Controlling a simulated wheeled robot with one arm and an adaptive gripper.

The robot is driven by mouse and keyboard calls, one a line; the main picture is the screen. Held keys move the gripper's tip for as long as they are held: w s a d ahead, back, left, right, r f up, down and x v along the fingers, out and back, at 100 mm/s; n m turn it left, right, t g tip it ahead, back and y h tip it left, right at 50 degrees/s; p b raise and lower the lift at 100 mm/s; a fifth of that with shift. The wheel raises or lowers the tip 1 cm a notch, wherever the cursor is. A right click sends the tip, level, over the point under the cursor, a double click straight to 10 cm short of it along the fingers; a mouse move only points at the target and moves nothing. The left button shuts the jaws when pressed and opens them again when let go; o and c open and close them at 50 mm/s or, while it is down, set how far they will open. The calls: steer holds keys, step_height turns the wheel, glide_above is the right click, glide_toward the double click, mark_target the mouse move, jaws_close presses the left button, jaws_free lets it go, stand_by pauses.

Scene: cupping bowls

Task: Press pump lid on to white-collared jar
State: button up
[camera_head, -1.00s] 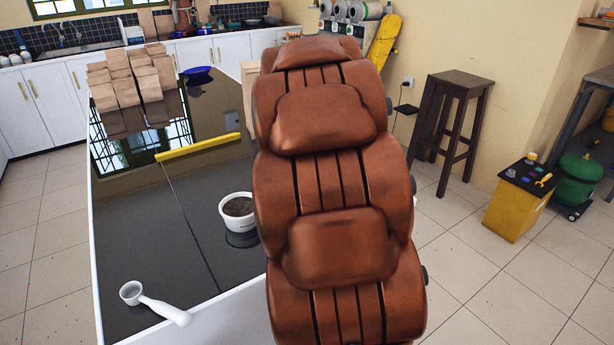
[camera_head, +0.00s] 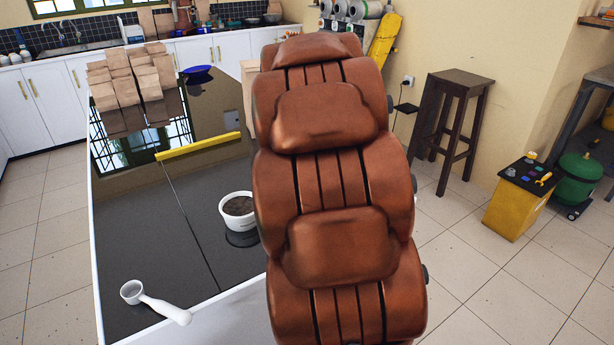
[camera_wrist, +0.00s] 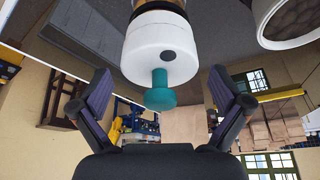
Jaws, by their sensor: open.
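In the wrist view, which looks upside down, the jar (camera_wrist: 162,50) has a broad white collar with a dark round spot, and an amber band shows above it at the top edge. A teal pump lid (camera_wrist: 160,92) stands at the collar's middle and points toward my gripper. It looks seated in the collar, but I cannot tell how far in. My gripper (camera_wrist: 160,78) is open, one dark finger on each side of the teal lid, with clear gaps to both. The jar and my gripper cannot be seen in the head view.
A white bowl with dark contents (camera_head: 237,210) stands on the black tabletop (camera_head: 130,240); its rim also shows in the wrist view (camera_wrist: 290,42). A white scoop (camera_head: 155,302) lies at the front left. A yellow bar (camera_head: 198,147), paper bags (camera_head: 130,85) and a blue dish (camera_head: 199,75) are farther back.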

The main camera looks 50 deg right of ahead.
steer(key=shift+r+p, duration=1.15)
steer(key=shift+r, duration=2.6)
